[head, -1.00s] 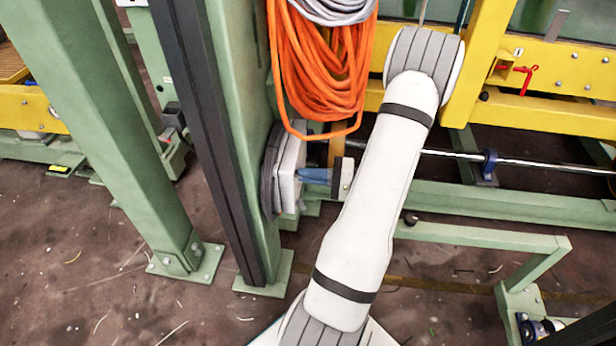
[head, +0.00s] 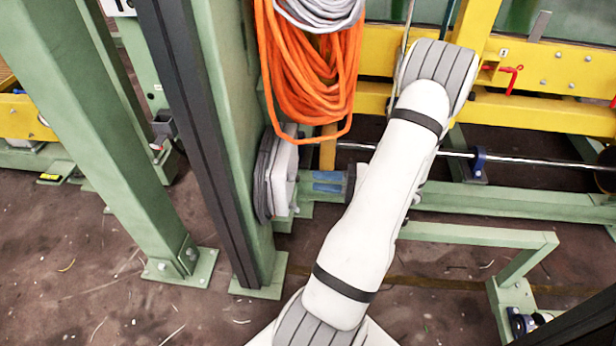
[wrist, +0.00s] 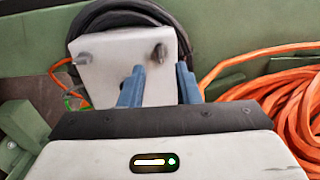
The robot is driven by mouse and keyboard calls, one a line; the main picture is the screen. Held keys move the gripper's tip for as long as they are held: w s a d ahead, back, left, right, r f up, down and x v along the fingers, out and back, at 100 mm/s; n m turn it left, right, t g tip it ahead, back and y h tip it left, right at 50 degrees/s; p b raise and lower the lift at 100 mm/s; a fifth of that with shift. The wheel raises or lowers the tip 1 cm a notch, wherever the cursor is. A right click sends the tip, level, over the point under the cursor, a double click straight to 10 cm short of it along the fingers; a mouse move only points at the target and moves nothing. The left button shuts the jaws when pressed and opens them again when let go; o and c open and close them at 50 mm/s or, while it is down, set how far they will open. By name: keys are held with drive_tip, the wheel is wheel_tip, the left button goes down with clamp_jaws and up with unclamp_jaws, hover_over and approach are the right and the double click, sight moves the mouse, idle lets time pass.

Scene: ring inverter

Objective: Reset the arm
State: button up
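My arm (head: 375,210) reaches up and away across the middle of the head view. My gripper (head: 315,182) has blue fingers and points left, a little to the right of a white box on a green post (head: 283,180). In the wrist view the two blue fingers of my gripper (wrist: 160,72) stand apart with nothing between them. Ahead is the white box's face (wrist: 120,65), with a dark knob (wrist: 160,52) and a small peg on it. A black cable coil surrounds the box. Whether a fingertip touches the box is not clear.
An orange cable coil (head: 308,75) hangs just above my gripper; it fills the right of the wrist view. A green leg (head: 110,130) stands left. A yellow beam (head: 540,110), a metal shaft (head: 530,160) and a low green frame (head: 480,233) lie right.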

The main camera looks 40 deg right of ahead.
drive_tip(key=shift+v, duration=1.1)
drive_tip(key=w+a+r+n+g+h+p, duration=0.1)
drive_tip(key=w+a+r+n+g+p, duration=0.15)
drive_tip(key=a+r+g+p, duration=0.7)
drive_tip(key=w+a+r+n+g+p, duration=0.1)
drive_tip(key=a+r+n+g+p, duration=0.4)
drive_tip(key=a+r, duration=0.6)
drive_tip(key=s+a+r+t+h+p, duration=0.1)
drive_tip(key=a+r+h+p, duration=0.2)
drive_tip(key=r, duration=0.6)
drive_tip(key=s+a+r+n+t+h+p, duration=0.1)
drive_tip(key=r+h+p, duration=0.3)
drive_tip(key=r+p, duration=0.4)
drive_tip(key=s+a+r+n+t+h+p, duration=0.1)
drive_tip(key=s+a+r+h+p, duration=0.1)
drive_tip(key=r+p, duration=0.4)
wheel_tip(320, 180, up, 4)
drive_tip(key=a+h, duration=0.1)
drive_tip(key=a, duration=0.1)
drive_tip(key=shift+a+f+h, duration=0.2)
drive_tip(key=shift+a+h, duration=0.1)
drive_tip(key=shift+a, duration=0.05)
drive_tip(key=shift+s, duration=0.15)
